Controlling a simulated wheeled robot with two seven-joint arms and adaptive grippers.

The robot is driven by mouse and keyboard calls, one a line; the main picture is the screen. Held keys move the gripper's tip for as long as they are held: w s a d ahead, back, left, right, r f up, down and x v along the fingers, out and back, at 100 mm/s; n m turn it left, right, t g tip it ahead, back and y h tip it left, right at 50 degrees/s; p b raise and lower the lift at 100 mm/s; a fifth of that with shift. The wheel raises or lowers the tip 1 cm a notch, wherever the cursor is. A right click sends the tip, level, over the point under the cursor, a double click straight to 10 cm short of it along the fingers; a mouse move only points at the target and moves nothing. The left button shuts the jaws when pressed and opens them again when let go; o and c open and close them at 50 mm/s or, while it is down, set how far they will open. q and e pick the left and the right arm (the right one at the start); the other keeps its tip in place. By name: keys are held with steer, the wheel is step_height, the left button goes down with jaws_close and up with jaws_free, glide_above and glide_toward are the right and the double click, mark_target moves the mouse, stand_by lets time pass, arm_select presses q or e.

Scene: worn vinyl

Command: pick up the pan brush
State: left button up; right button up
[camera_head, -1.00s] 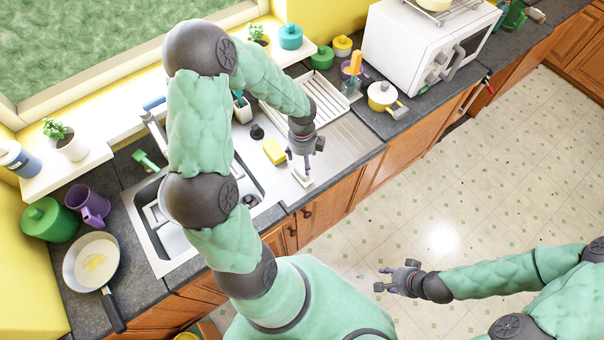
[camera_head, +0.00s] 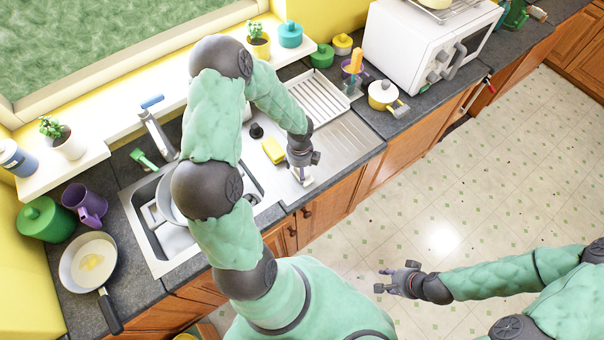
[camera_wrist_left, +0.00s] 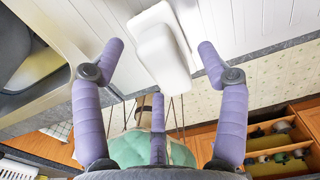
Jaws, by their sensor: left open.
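A small white block-shaped thing, which looks like the pan brush (camera_head: 303,182), lies on the steel drainboard (camera_head: 345,150) near the counter's front edge. In the left wrist view this white brush (camera_wrist_left: 164,58) shows between the spread purple fingers of my left gripper (camera_wrist_left: 161,52). I see gaps between it and the two side fingers. In the head view my left gripper (camera_head: 301,172) points down just above it, and hides part of it. My right gripper (camera_head: 383,280) is empty, over the floor, with its fingers apart.
A yellow sponge (camera_head: 273,150) lies behind and left of my left gripper. The sink (camera_head: 150,235) is at the left, with a frying pan (camera_head: 88,262) beyond it.

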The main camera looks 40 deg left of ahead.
arm_select(q)
steer(key=shift+f, duration=0.45)
steer(key=c, duration=1.3)
steer(key=shift+r, duration=0.1)
